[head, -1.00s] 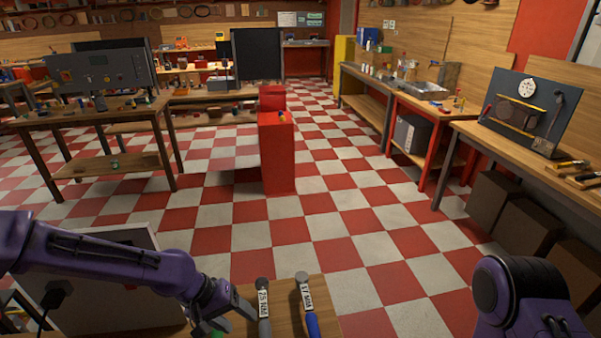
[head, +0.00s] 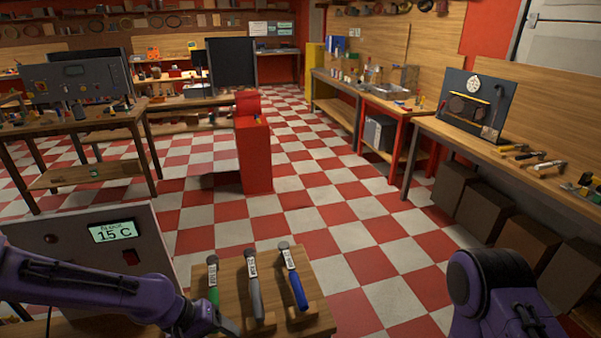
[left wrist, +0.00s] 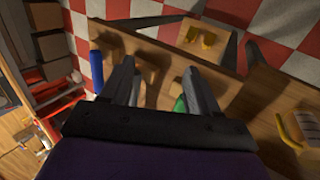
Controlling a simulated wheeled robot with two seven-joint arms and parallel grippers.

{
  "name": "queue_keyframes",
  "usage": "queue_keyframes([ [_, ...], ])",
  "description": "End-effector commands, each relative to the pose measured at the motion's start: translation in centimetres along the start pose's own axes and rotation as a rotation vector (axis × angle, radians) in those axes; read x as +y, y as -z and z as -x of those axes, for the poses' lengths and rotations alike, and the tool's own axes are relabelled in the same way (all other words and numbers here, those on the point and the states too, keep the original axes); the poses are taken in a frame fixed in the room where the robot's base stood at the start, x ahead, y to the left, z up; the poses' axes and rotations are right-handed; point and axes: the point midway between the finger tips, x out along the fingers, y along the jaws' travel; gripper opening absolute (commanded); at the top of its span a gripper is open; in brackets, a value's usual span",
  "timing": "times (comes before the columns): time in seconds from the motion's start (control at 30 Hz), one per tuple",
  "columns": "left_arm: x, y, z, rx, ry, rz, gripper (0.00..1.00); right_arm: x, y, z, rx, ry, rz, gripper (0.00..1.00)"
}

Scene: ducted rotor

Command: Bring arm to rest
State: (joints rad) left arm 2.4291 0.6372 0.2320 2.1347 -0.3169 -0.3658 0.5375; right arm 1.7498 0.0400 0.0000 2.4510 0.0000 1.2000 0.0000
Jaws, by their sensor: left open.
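My left gripper (head: 218,324) is low in the head view, at the near edge of a wooden stand. In the left wrist view its two dark fingers (left wrist: 162,88) are apart, with no held object visible between them. The stand bears three tools, with green (head: 213,294), grey (head: 254,292) and blue (head: 298,290) handles. The gripper overlaps the near end of the green-handled one; I cannot tell whether it touches. In the left wrist view the blue handle (left wrist: 96,70) is left of the fingers and a green handle (left wrist: 180,105) shows between them. My right gripper is out of view.
A grey box with a display (head: 112,231) stands behind my left arm. A red cabinet (head: 255,155) stands on the checkered floor ahead. Workbenches line both sides; the right one (head: 480,145) holds hand tools.

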Motion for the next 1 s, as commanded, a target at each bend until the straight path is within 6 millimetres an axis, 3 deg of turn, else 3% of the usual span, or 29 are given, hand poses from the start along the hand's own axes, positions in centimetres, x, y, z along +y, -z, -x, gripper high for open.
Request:
queue_keyframes([
  [0.37,-5.3,-3.6,-7.2,0.059,0.052,0.138,0.61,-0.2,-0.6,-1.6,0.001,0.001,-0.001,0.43],
  [0.57,-11.5,-7.6,-12.0,0.148,0.170,0.225,0.61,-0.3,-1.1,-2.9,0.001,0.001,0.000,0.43],
  [0.67,-16.5,-10.6,-13.7,0.226,0.288,0.253,0.61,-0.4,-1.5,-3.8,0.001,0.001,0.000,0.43],
  [0.8,-23.7,-14.6,-13.5,0.363,0.496,0.228,0.61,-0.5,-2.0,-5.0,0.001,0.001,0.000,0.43],
  [0.9,-26.3,-16.0,-12.2,0.432,0.593,0.194,0.61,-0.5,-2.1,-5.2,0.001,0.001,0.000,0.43],
  [1.0,-27.2,-16.4,-11.4,0.464,0.632,0.176,0.61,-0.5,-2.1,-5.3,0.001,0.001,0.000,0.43],
])
